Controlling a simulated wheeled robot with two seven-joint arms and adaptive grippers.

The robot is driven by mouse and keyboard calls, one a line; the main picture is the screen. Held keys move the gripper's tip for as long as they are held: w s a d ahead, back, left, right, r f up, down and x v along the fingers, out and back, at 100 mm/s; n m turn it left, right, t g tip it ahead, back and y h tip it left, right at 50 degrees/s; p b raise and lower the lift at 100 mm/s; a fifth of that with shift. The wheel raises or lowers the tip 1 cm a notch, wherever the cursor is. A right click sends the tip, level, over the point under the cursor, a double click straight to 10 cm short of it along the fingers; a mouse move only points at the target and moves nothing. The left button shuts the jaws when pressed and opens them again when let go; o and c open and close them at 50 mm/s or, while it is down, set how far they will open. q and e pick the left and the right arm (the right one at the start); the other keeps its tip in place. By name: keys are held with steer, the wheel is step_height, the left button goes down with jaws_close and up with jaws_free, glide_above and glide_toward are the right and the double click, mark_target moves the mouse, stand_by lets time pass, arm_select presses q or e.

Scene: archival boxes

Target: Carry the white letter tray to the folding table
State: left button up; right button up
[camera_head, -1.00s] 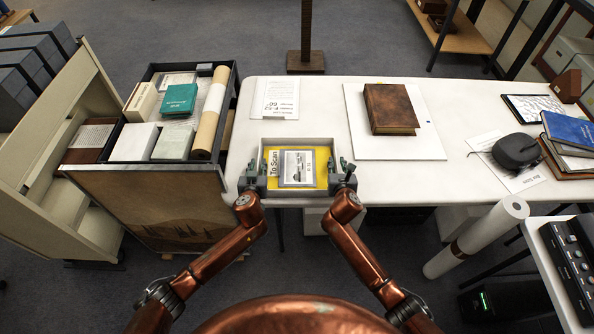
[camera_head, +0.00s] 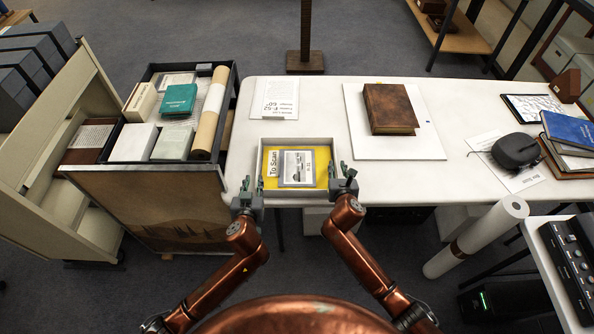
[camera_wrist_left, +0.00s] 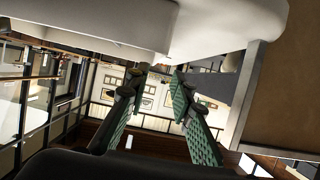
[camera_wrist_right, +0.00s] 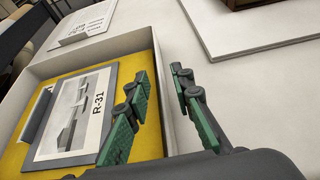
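The white letter tray (camera_head: 297,142) sits on the white table (camera_head: 460,100), at its front left edge. It holds a yellow "To Scan" folder (camera_head: 268,183) with a grey picture sheet (camera_head: 297,167) on top. My left gripper (camera_head: 249,186) is open and empty beside the tray's front left corner; its wrist view (camera_wrist_left: 160,72) shows the gap between its fingers and the underside of the table. My right gripper (camera_head: 340,168) is open at the tray's right wall. In the right wrist view its fingers (camera_wrist_right: 160,70) are apart above that wall; contact is unclear.
A printed sheet (camera_head: 275,98) lies behind the tray. A brown book (camera_head: 390,108) rests on a white board (camera_head: 420,140) to the right. A loaded cart (camera_head: 140,180) stands close on the left. A paper roll (camera_head: 480,236) leans at the table's front right.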

steer(key=v, duration=0.9)
